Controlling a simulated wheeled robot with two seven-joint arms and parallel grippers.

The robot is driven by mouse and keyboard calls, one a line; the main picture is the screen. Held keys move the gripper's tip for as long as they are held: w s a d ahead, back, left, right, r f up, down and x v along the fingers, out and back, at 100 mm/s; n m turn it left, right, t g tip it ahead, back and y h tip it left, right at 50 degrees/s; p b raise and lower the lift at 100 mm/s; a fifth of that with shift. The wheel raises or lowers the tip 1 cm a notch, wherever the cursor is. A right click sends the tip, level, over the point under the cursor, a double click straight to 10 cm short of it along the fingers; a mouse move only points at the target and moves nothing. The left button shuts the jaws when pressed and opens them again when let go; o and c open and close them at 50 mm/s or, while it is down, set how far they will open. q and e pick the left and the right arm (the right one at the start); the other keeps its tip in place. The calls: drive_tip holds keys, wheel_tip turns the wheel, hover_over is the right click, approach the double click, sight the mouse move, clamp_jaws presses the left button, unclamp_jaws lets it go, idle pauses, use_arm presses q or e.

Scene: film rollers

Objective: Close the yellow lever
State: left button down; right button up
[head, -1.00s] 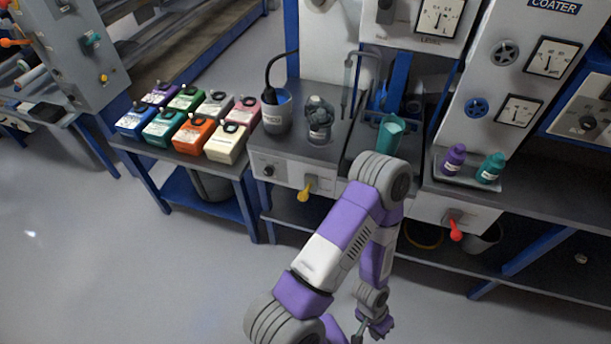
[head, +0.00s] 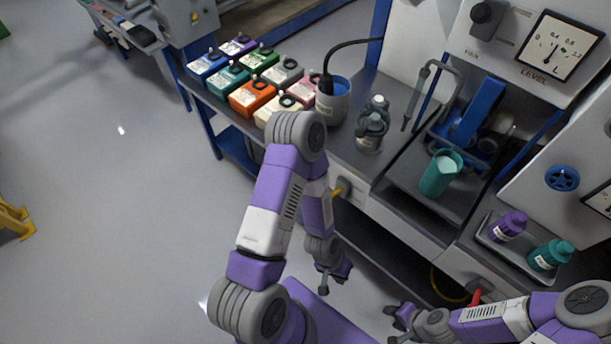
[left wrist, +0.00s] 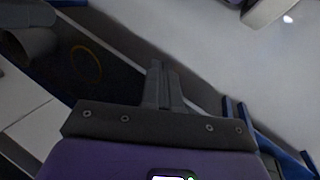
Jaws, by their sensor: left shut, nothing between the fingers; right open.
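The yellow lever (head: 337,192) is on the front panel of the counter in the head view, partly hidden behind my left arm, so its angle is hard to read. My left gripper (head: 324,285) hangs below and in front of it, apart from it. In the left wrist view its fingers (left wrist: 162,88) are together with nothing between them, and the yellow lever does not show there. My right gripper (head: 391,322) is at the bottom of the head view, open and empty, to the right of the left one.
A red lever (head: 476,297) is on the panel further right. An open lower shelf lies beneath the panel.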

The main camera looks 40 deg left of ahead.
use_arm(q)
drive_tip(key=shift+a, duration=0.1)
drive_tip(key=w+a+r+n+g+y+p, duration=0.1)
drive_tip(key=w+a+r+n+p, duration=0.3)
drive_tip(key=w, duration=0.3)
drive_tip(key=w+a+r+n+p, duration=0.2)
drive_tip(key=w+a+r+n, duration=0.1)
drive_tip(key=w+a+r, duration=0.25)
drive_tip(key=w+a+r+n+g+p, duration=0.1)
drive_tip(key=w+a+r+n, duration=0.2)
drive_tip(key=r, duration=0.5)
drive_tip(key=w+a+r+n+y+p, duration=0.1)
drive_tip(key=w+a+r+n+p, duration=0.1)
drive_tip(key=a+r, duration=0.5)
wheel_tip(320, 180, up, 2)
drive_tip(key=w+n, duration=0.1)
drive_tip(key=n, duration=0.1)
drive_tip(key=shift+w+a+r+n+g+p, duration=0.15)
drive_tip(key=shift+n+g+p, duration=0.15)
drive_tip(key=shift+n+g, duration=0.1)
